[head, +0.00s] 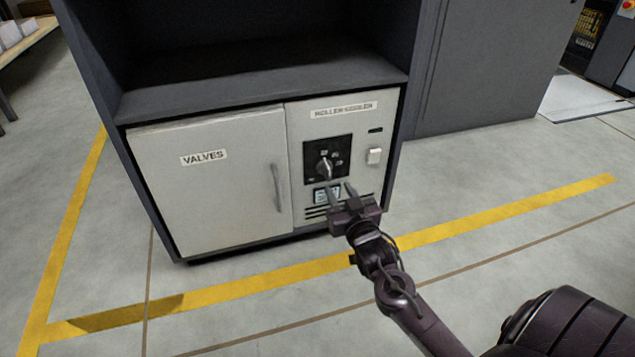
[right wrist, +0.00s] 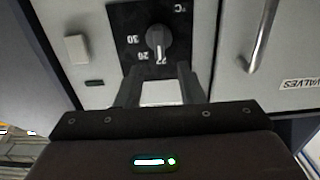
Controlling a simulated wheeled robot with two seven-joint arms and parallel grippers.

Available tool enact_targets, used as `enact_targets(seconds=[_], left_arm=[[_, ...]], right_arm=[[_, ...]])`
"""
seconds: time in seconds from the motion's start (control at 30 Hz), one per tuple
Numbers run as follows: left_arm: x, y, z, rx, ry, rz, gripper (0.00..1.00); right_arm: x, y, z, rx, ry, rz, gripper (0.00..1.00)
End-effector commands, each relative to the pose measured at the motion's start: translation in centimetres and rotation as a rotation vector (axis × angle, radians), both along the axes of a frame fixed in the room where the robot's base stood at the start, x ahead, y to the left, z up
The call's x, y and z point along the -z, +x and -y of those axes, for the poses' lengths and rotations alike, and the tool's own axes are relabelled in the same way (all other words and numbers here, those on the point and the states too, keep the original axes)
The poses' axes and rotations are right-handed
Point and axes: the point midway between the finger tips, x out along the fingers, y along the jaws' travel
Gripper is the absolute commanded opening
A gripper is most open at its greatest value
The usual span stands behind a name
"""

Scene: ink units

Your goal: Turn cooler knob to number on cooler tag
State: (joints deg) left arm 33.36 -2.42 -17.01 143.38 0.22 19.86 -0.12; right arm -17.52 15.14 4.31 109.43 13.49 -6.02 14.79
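The roller cooler panel (head: 362,184) is the right part of a cabinet front. Its black dial plate (head: 343,148) carries a dark round knob (head: 324,168). In the right wrist view, which is upside down, the knob (right wrist: 157,38) has a white mark toward what looks like 22; 30 also shows. A small tag (head: 326,194) sits below the dial; its number is too small to read. My right gripper (head: 341,188) is open and empty in front of the panel. In the right wrist view its fingers (right wrist: 158,76) are apart, short of the knob. My left gripper is out of view.
A white rocker switch (head: 375,156) is right of the dial. A door marked VALVES (head: 215,185) with a vertical handle (head: 277,188) is to the left. An open dark shelf (head: 250,85) is above. Yellow floor tape (head: 480,222) runs in front, with clear floor around.

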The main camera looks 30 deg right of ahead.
Motion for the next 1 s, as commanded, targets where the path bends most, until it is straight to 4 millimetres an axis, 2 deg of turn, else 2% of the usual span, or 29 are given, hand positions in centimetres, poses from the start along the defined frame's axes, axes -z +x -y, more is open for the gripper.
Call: enact_targets(seconds=[0.3,0.5,0.87,0.9,1.0], left_arm=[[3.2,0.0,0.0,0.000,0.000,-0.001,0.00],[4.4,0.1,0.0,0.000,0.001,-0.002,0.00],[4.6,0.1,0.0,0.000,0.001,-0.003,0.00],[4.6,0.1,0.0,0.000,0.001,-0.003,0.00],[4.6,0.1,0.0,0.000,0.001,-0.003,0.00]], right_arm=[[0.3,4.4,1.1,0.000,-0.003,0.003,0.35],[0.2,6.7,1.6,-0.001,-0.002,0.000,0.35],[0.0,7.3,1.8,0.000,-0.001,-0.002,0.35],[0.0,7.3,1.8,0.000,-0.001,-0.002,0.33],[0.0,7.3,1.8,0.000,-0.001,-0.002,0.20]])
